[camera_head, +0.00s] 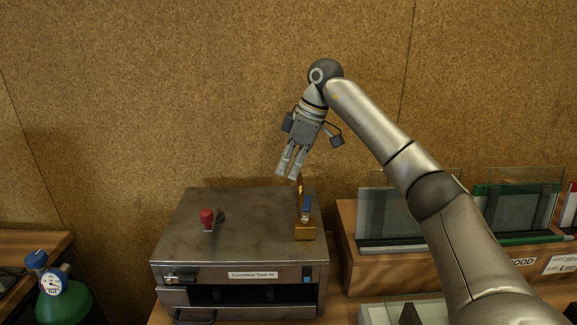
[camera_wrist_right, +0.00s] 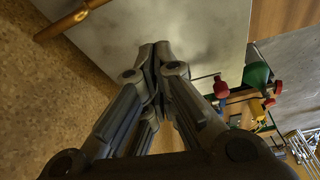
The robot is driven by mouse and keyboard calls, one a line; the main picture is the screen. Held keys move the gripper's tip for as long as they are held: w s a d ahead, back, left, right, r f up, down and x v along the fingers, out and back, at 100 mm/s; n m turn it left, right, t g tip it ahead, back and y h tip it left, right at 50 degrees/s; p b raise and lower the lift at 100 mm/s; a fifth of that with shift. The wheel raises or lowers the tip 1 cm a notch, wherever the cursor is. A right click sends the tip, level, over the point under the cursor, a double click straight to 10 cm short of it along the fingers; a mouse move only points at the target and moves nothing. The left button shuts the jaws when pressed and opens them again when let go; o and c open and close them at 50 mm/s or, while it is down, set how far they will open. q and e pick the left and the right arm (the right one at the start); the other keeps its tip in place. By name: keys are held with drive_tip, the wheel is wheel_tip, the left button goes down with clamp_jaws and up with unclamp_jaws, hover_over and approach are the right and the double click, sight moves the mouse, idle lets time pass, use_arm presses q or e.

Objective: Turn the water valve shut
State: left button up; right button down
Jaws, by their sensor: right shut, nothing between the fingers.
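A brass-coloured valve piece (camera_head: 305,232) with a blue handle (camera_head: 307,207) sits at the right side of the grey metal box's top. A copper pipe (camera_head: 300,187) runs behind it; it also shows at the upper left of the right wrist view (camera_wrist_right: 75,20). My right gripper (camera_head: 287,174) hangs above the back of the box, fingers pointing down, a little left of and above the pipe. Its fingertips (camera_wrist_right: 155,50) are together with nothing between them. It appears apart from the valve. The blue handle is not clear in the wrist view. My left gripper is out of view.
A red knob (camera_head: 207,217) stands on the box top (camera_head: 180,240), left of the valve. A green bottle with a gauge (camera_head: 62,300) stands at far left. A wooden rack (camera_head: 365,265) with glass panes is at right. The cork wall (camera_head: 150,90) is close behind.

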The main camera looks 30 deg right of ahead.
sight(306, 208)
drive_tip(key=x, duration=0.2)
drive_tip(key=p+x, duration=0.1)
drive_tip(key=x, duration=0.4)
drive_tip(key=shift+w+a+f+p, duration=0.1)
drive_tip(key=shift+w+f+p, duration=0.25)
drive_tip(key=shift+w+p, duration=0.05)
drive_tip(key=shift+s+d+r+p, duration=0.1)
drive_tip(key=shift+s+d+p, duration=0.5)
drive_tip(key=shift+s+d, duration=0.85)
drive_tip(key=shift+d, duration=0.15)
drive_tip(key=shift+w, duration=0.1)
drive_tip(key=shift+a, duration=0.1)
